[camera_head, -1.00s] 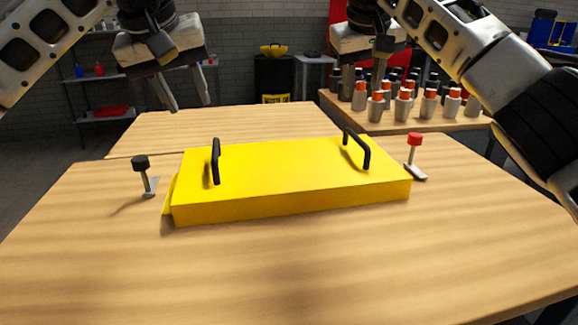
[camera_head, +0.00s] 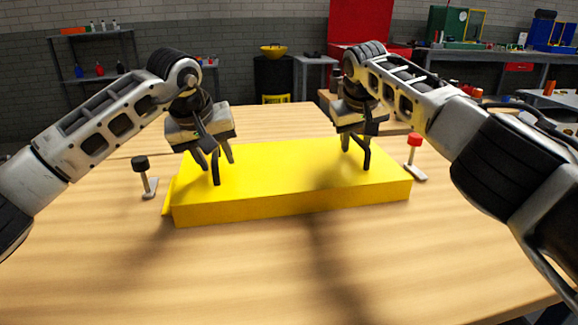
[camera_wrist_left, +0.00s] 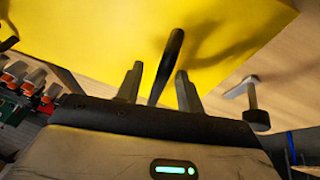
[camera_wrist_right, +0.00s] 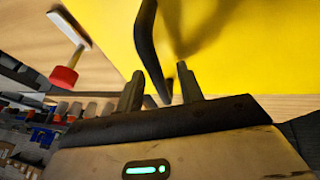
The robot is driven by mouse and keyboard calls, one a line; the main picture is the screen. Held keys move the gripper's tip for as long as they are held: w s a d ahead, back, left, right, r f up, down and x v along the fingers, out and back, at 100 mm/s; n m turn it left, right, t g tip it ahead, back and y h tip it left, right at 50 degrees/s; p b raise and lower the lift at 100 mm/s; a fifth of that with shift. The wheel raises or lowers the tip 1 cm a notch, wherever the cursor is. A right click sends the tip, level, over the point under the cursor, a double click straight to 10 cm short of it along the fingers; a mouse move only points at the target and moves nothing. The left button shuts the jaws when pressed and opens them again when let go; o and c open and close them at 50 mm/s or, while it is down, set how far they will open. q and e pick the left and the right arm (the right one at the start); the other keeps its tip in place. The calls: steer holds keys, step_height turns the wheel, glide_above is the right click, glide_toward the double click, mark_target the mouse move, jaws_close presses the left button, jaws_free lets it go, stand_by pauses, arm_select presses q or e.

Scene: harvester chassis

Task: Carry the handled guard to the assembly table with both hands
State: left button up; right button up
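The handled guard (camera_head: 290,195) is a flat yellow box lying on the wooden table. It has two black bar handles, one near each end. My left gripper (camera_head: 221,160) is at the left handle (camera_head: 215,170). In the left wrist view its open fingers (camera_wrist_left: 158,88) stand either side of that handle (camera_wrist_left: 168,62), with gaps showing. My right gripper (camera_head: 356,145) is at the right handle (camera_head: 366,158). In the right wrist view its open fingers (camera_wrist_right: 160,90) stand either side of that handle (camera_wrist_right: 147,45), also with gaps. The guard rests flat.
A black-topped clamp (camera_head: 144,176) stands left of the guard and a red-topped clamp (camera_head: 415,156) right of it. Another wooden table top (camera_head: 275,118) lies behind. The table front (camera_head: 290,270) is clear. Shelves and benches stand further back.

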arm_select(q)
steer(key=shift+f, duration=0.1)
arm_select(e)
steer(key=shift+f, duration=0.15)
arm_select(q)
jaws_close()
arm_select(e)
jaws_close()
stand_by(1.0)
arm_select(q)
steer(key=shift+w+r, duration=0.2)
steer(key=shift+r, duration=0.2)
arm_select(e)
steer(key=shift+w+r, duration=0.2)
steer(key=shift+r, duration=0.2)
